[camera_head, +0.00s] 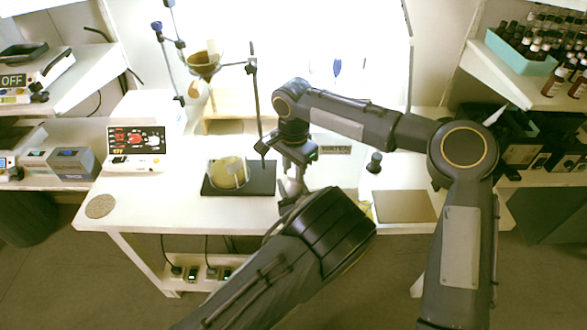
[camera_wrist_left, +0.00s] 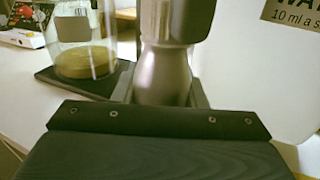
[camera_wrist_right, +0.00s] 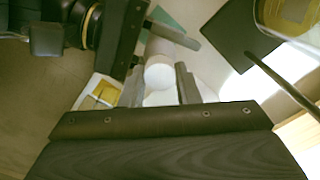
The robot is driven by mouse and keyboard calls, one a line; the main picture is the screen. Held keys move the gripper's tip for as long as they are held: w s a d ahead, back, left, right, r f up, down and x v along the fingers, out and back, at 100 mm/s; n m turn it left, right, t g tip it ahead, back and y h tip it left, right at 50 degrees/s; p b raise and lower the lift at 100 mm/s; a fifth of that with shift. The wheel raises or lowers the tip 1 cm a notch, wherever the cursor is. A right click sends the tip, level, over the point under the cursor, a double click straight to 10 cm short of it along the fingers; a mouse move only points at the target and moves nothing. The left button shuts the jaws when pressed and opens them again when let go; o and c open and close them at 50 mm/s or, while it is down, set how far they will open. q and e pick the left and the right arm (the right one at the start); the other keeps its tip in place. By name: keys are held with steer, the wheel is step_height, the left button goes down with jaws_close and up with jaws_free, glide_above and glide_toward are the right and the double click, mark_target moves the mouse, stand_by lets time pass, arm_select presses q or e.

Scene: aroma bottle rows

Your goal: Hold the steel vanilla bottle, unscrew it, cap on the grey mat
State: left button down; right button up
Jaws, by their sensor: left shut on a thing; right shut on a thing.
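The steel vanilla bottle (camera_wrist_left: 163,75) stands upright between the fingers of my left gripper (camera_wrist_left: 165,95), which is shut on its body. In the head view the bottle (camera_head: 292,187) is mostly hidden by my arms. My right gripper (camera_head: 297,158) comes down from above and is shut at the bottle's top. In the right wrist view a pale round cap (camera_wrist_right: 158,75) sits between the fingers of my right gripper (camera_wrist_right: 158,88). I cannot tell whether the cap is loose. A flat grey-brown mat (camera_head: 405,206) lies on the table at the right.
A glass beaker (camera_head: 227,172) with yellowish contents stands on a dark plate (camera_head: 262,182) left of the grippers. A stand with a funnel (camera_head: 203,64) rises behind it. A control box (camera_head: 137,148) and round cork disc (camera_head: 100,206) are at left. A small dark-topped object (camera_head: 374,161) stands behind the mat.

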steer(key=n, duration=0.5)
steer(key=shift+r, duration=0.1)
steer(key=n, duration=0.4)
steer(key=shift+n, duration=0.3)
steer(key=n, duration=0.4)
steer(key=shift+n, duration=0.4)
steer(key=n, duration=0.4)
steer(key=shift+n, duration=0.4)
steer(key=n, duration=1.2)
steer(key=shift+w, duration=0.1)
steer(key=n, duration=0.4)
steer(key=shift+n, duration=0.3)
steer(key=shift+r, duration=0.15)
